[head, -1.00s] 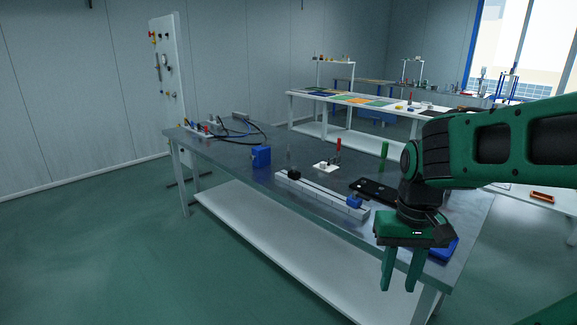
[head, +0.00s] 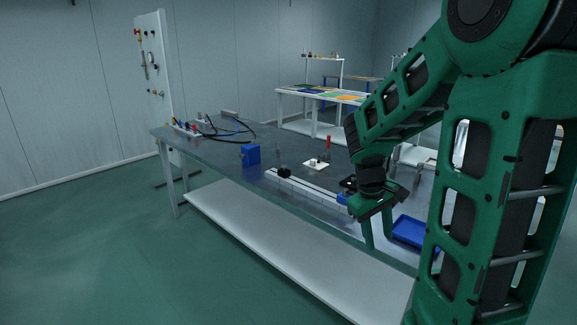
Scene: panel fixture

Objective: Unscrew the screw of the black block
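A small black block (head: 284,172) sits on the left end of a pale rail (head: 308,187) on the grey metal table (head: 212,153). Its screw is too small to make out. My gripper (head: 378,232) points down with its two green fingers apart and nothing between them. It is near the right end of the rail, well to the right of the black block and apart from it. A blue block (head: 342,198) at that end is partly hidden by my gripper.
A blue tray (head: 412,231) is right of my gripper. Cables (head: 230,130) lie at the far left.

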